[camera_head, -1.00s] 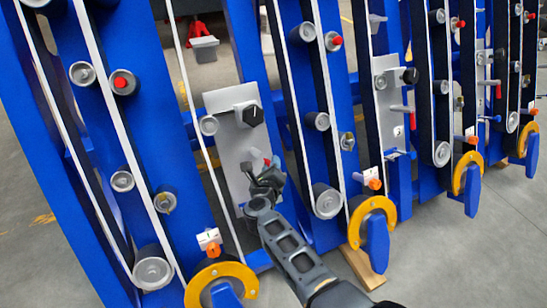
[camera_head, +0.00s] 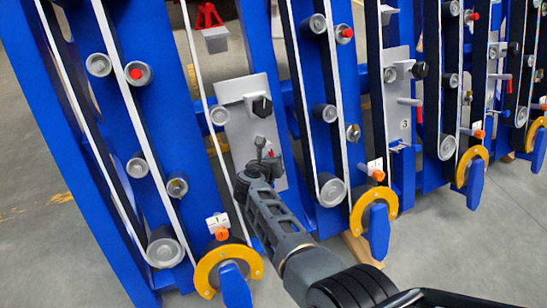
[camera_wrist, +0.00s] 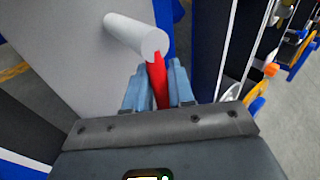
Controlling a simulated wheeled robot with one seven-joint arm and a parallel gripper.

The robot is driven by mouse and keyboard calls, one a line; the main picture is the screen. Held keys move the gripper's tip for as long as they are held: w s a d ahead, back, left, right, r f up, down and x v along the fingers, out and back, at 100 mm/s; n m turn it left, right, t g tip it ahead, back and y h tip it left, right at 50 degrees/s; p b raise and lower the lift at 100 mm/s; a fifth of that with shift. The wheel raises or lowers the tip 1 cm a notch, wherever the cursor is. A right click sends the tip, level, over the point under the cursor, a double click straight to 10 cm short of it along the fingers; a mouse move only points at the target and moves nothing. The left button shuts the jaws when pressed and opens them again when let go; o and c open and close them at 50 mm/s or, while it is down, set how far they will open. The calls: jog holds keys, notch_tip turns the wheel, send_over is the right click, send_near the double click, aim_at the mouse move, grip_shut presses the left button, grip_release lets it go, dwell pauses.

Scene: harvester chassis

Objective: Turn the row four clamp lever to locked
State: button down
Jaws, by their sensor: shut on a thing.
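A red clamp lever (camera_wrist: 159,82) extends from the end of a light grey round peg (camera_wrist: 138,36) in the wrist view. My gripper (camera_wrist: 159,90) is shut on this lever, with one blue-grey finger on each side. The peg stands out from a grey panel (camera_wrist: 60,45). In the head view my gripper (camera_head: 266,168) is at the lower part of the same grey panel (camera_head: 240,120), under a black knob (camera_head: 262,106). Only a small bit of red shows there, since my gripper hides most of the lever. The panel's row number is not visible.
Blue posts with belts and rollers flank the panel closely. Yellow rings with blue handles (camera_head: 232,285) stick out low in front. Grey floor lies open at the lower right.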

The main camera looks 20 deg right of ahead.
jog(key=shift+f, duration=0.1)
jog(key=c, duration=1.1)
grip_release()
jog(key=p+v, duration=0.3)
jog(key=v, duration=0.5)
jog(key=shift+p, duration=0.35)
